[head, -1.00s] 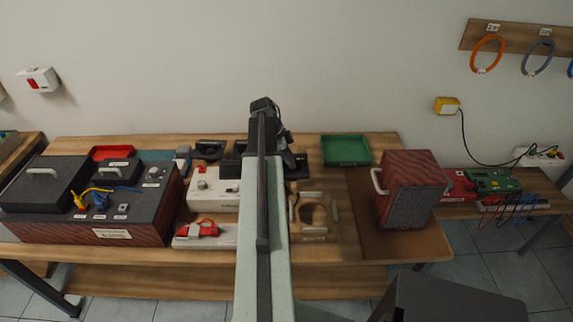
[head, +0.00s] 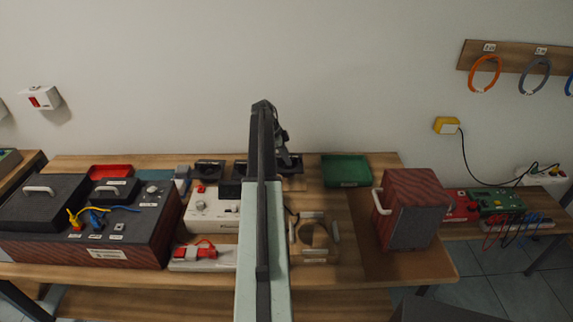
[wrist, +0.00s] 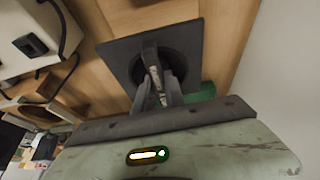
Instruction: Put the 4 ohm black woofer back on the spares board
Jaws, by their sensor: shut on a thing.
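My gripper (wrist: 156,92) is shut on the handle of a black square woofer (wrist: 118,58) in the wrist view. The woofer has a flat square plate and a dark round middle, partly hidden by my fingers. Wood lies behind it; I cannot tell whether it touches the wood. In the head view my arm hides most of the gripper, near the back of the bench. A similar black part (head: 209,170) sits at the back, left of my arm. Ohm labels are not readable, and I cannot make out the spares board for sure.
A green tray (head: 346,171) stands at the back, right of my arm. A reddish speaker box (head: 410,210) stands further right. A white device (head: 212,207), a wooden ring fixture (head: 314,236) and a large amplifier-like box (head: 140,225) crowd the front and left.

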